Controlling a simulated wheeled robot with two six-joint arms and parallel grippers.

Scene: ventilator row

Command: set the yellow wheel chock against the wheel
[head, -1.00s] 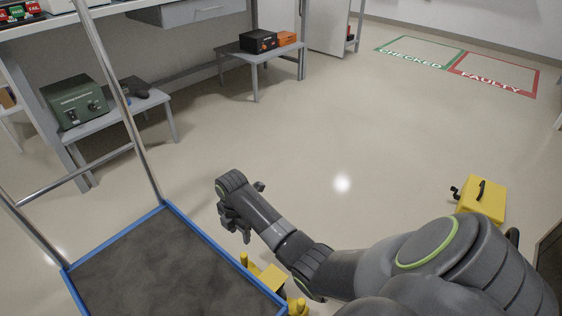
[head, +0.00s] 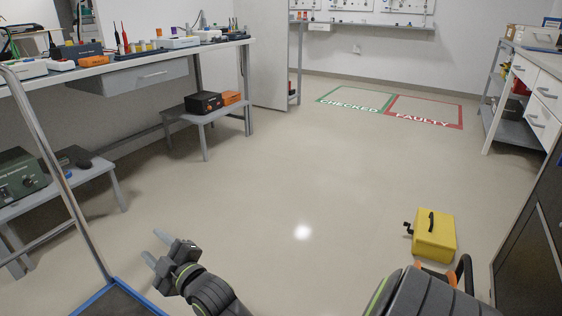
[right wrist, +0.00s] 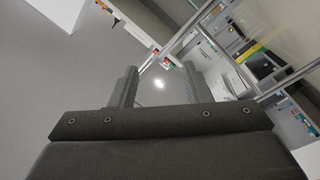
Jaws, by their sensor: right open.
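The cart's blue-edged platform (head: 115,299) shows only as a corner at the bottom left of the head view. I make out no chock and no cart wheel in the frames now.
A yellow case (head: 435,237) with a dark handle stands on the floor at right. A long workbench (head: 110,68) and low grey tables (head: 203,118) line the left side. Green and red floor frames (head: 424,114) lie at the back. The middle floor is clear.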

